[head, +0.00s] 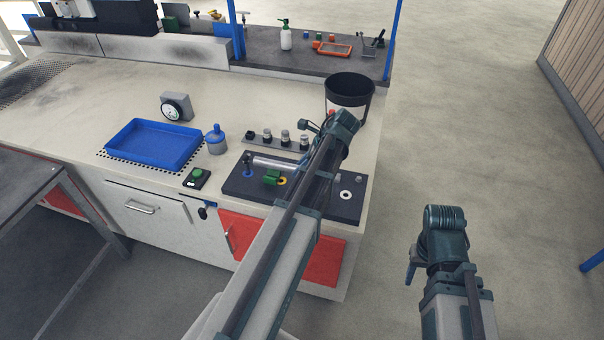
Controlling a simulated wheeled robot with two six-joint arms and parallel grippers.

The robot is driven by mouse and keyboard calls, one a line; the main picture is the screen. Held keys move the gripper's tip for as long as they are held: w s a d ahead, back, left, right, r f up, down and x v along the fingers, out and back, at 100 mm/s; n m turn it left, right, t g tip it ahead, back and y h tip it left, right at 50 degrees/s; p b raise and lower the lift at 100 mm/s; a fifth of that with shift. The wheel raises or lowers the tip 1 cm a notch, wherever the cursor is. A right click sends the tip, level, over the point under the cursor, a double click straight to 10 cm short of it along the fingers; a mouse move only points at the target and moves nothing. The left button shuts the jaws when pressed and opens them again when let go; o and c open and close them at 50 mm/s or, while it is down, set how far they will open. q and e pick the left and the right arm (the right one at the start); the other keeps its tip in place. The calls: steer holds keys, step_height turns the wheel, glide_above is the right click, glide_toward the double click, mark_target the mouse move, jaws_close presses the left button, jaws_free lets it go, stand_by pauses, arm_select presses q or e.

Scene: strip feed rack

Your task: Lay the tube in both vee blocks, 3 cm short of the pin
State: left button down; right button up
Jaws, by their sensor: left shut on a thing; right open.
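The silver tube (273,163) lies roughly level over the dark base plate (235,185); its right end passes behind my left arm. A green vee block (271,178) shows just below the tube; I cannot tell whether they touch. A second vee block is not clearly seen. A dark upright post (248,159), possibly the pin, stands near the tube's left end. My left gripper (321,160) is shut on the tube, its fingers mostly hidden by my arm. My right gripper (412,268) is open and empty, over the floor right of the bench.
A blue tray (152,146), a blue-topped jar (215,140), a green button box (197,179) and a dial gauge (175,107) stand left of the plate. A rack of several small fittings (268,138) is behind it. A black bin (349,92) stands at the back right.

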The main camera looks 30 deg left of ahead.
arm_select(q)
steer(key=shift+w+d+f+b, duration=0.1)
steer(key=shift+w+f+b, duration=0.1)
steer(key=shift+f+b, duration=0.7)
steer(key=shift+w+f+b, duration=0.15)
steer(key=shift+f+b, duration=0.75)
steer(key=shift+f+b, duration=0.5)
steer(key=c, duration=0.5)
jaws_free()
steer(key=shift+r, duration=0.1)
steer(key=shift+r+p, duration=0.4)
steer(key=shift+p, duration=0.1)
steer(key=p+v, duration=0.9)
steer(key=v, duration=0.1)
steer(key=shift+r, duration=0.35)
steer(key=shift+w+d+r+p, duration=0.1)
steer(key=shift+d+r+p, duration=0.4)
steer(key=shift+r+p, duration=0.1)
